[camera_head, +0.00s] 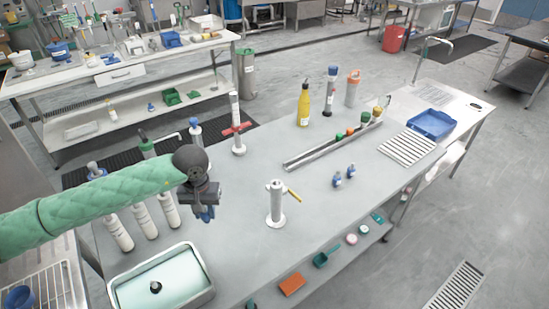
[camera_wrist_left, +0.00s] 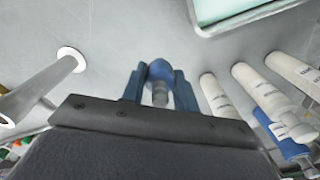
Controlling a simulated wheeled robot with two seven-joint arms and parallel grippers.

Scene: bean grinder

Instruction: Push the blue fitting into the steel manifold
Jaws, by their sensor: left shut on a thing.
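My left gripper (camera_head: 207,214) hangs over the left part of the grey table, shut on a blue fitting. In the left wrist view the blue fitting (camera_wrist_left: 160,71) has a rounded blue end and a grey stem, between two blue fingers. In the head view the gripper mostly hides it. The upright steel post with a yellow lever (camera_head: 276,203), seemingly the manifold, stands on a round base to the gripper's right, apart from it. A similar steel tube (camera_wrist_left: 38,92) shows at the left wrist view's left. My right gripper is not in view.
Two small blue fittings (camera_head: 344,176) stand right of the post. White bottles (camera_head: 143,222) stand left of the gripper, a steel tray (camera_head: 205,293) in front. Behind are a red-handled post (camera_head: 237,140), a long metal rail (camera_head: 310,154) and a yellow bottle (camera_head: 303,105). Table between gripper and post is clear.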

